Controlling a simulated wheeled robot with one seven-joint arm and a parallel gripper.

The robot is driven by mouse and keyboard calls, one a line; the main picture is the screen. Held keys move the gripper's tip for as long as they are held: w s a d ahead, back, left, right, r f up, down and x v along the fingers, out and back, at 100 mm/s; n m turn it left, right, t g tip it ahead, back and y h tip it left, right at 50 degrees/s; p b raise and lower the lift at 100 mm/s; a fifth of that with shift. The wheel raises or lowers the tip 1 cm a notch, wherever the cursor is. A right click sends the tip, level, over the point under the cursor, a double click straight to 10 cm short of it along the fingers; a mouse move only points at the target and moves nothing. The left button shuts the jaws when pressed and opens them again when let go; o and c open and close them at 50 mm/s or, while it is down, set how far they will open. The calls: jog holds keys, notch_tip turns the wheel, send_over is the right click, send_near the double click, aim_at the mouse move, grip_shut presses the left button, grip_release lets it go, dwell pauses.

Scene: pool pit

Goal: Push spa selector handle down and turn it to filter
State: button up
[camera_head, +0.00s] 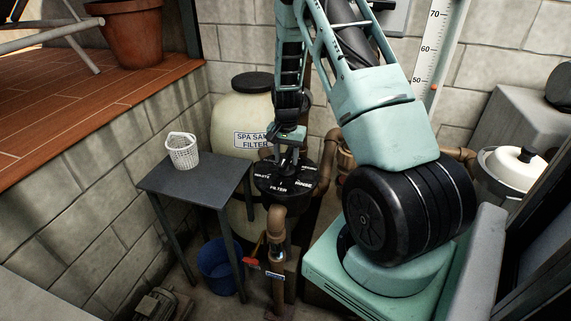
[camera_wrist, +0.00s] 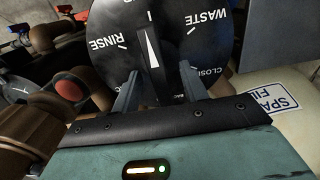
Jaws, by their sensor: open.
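The spa selector valve is a round black dial (camera_head: 284,188) with white labels, on brown pipes in front of the cream spa sand filter tank (camera_head: 232,108). In the head view FILTER is on its near side. In the wrist view the dial (camera_wrist: 106,62) shows RINSE at left and WASTE and CLOSED at right. Its black handle (camera_wrist: 152,50) carries a white pointer aimed up the picture, between RINSE and WASTE. My gripper (camera_head: 286,160) points down over the dial. In the wrist view its open fingers (camera_wrist: 158,78) stand either side of the handle's near part; contact is unclear.
A dark side table (camera_head: 190,180) with a white basket (camera_head: 183,151) stands left of the valve, and a blue bucket (camera_head: 217,262) is under it. A red-handled valve (camera_head: 256,250) is below the dial. Brown pipes (camera_head: 331,160) crowd its right side. Block walls enclose the pit.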

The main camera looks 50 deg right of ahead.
notch_tip(320, 180, up, 7)
jog(key=p, duration=0.5)
jog(key=shift+r, duration=0.1)
dwell(0.5)
